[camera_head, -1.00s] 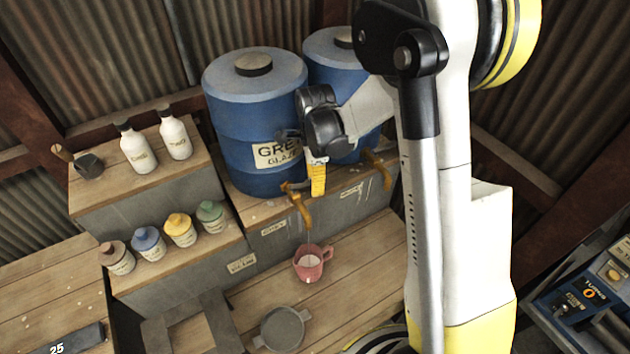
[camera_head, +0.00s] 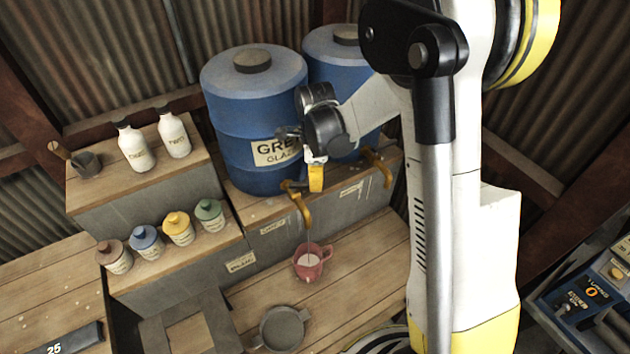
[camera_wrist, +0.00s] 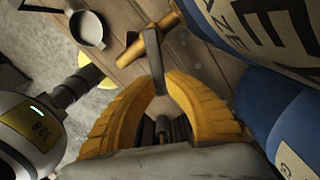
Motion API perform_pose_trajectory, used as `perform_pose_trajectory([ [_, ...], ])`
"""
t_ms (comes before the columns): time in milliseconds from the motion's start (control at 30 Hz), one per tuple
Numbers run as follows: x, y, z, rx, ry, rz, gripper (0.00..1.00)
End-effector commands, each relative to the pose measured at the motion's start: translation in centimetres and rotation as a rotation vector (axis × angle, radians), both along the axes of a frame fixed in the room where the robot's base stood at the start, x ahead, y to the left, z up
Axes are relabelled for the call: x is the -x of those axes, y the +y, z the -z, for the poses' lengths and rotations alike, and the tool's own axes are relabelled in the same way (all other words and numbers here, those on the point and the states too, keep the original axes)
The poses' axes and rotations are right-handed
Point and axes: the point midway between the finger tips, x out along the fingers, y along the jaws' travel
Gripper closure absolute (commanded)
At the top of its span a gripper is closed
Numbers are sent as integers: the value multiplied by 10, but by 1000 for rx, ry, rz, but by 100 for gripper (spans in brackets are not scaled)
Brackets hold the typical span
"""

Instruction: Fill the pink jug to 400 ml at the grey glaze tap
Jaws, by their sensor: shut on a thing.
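The pink jug (camera_head: 309,264) stands upright on the lower wooden ledge, under the spout of the yellow-brown grey glaze tap (camera_head: 302,207). Pale liquid shows inside it; I cannot read its level. A thin pale stream seems to run from the spout into the jug. The tap is in front of the blue grey glaze barrel (camera_head: 232,118). My gripper (camera_head: 314,186) is at the tap's top. In the wrist view its yellow fingers (camera_wrist: 164,88) are shut on the tap's grey lever (camera_wrist: 154,58). The jug is not clear in that view.
A second blue barrel (camera_head: 337,48) with its own tap (camera_head: 378,166) stands to the right. A grey pan (camera_head: 283,328) is in front of the jug. Several small lidded jars (camera_head: 178,228) and white bottles (camera_head: 174,136) fill the left steps.

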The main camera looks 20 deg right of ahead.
Motion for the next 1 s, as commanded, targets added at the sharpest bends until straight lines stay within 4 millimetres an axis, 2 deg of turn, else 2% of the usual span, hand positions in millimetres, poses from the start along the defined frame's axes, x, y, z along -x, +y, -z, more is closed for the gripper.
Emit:
perform_pose_trajectory([
  [33, 0, 0, 0, 0, 0, 0, 100],
  [67, 0, 0, 0, 0, 0, -1, 80],
  [100, 0, 0, 0, 0, 0, -1, 67],
  [133, 0, 0, 0, 0, 0, -1, 62],
  [433, 0, 0, -1, 0, 0, -1, 62],
  [567, 0, 0, -12, 0, 0, -1, 62],
  [1000, 0, 0, -102, 0, 0, -1, 62],
])
